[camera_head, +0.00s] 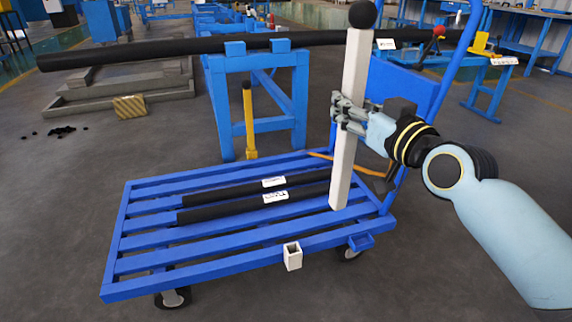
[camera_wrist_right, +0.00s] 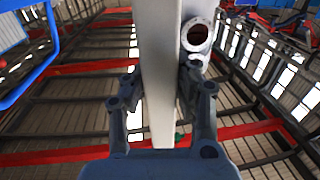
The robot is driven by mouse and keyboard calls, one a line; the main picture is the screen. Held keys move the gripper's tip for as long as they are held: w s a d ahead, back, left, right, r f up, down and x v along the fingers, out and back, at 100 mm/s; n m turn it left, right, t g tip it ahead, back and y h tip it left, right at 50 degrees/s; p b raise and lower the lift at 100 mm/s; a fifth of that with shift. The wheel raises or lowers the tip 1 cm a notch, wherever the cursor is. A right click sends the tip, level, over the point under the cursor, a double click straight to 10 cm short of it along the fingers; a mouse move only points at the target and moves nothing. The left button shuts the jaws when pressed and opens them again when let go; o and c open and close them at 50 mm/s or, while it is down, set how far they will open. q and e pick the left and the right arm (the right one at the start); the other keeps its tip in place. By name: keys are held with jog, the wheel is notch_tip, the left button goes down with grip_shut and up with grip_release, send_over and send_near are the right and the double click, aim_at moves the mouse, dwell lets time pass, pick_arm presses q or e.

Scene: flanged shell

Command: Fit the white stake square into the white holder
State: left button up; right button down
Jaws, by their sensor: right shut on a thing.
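The white stake (camera_head: 345,170) is a long square bar, close to upright with a slight tilt, with a black ball (camera_head: 362,14) at its top. My right gripper (camera_head: 350,113) is shut around its middle part. In the right wrist view the stake (camera_wrist_right: 160,60) runs between the two fingers. Its lower end shows in front of the cart's slats, to the right of and behind the white holder. The white holder (camera_head: 292,256) is a small square socket with an open top on the cart's front edge, empty. My left gripper is out of view.
The blue cart (camera_head: 150,286) carries two black bars (camera_head: 225,212) with white labels. A blue socket (camera_head: 361,241) sits at its front right corner. A blue trestle (camera_head: 225,110) with a long black pole (camera_head: 130,53) stands behind. The floor in front is clear.

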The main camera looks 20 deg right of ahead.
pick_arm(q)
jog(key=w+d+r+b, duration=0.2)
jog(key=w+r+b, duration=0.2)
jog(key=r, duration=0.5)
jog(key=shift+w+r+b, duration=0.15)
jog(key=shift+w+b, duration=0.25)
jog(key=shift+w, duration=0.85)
pick_arm(e)
jog(key=w+a+f+h, duration=0.1)
jog(key=w+a+f, duration=0.2)
jog(key=w+f, duration=0.2)
jog(key=w+a+f+m+h, duration=0.1)
jog(key=w+a+f, duration=0.2)
jog(key=w+f, duration=0.2)
notch_tip(320, 180, down, 2)
jog(key=shift+a+f, duration=0.15)
jog(key=shift+a, duration=0.2)
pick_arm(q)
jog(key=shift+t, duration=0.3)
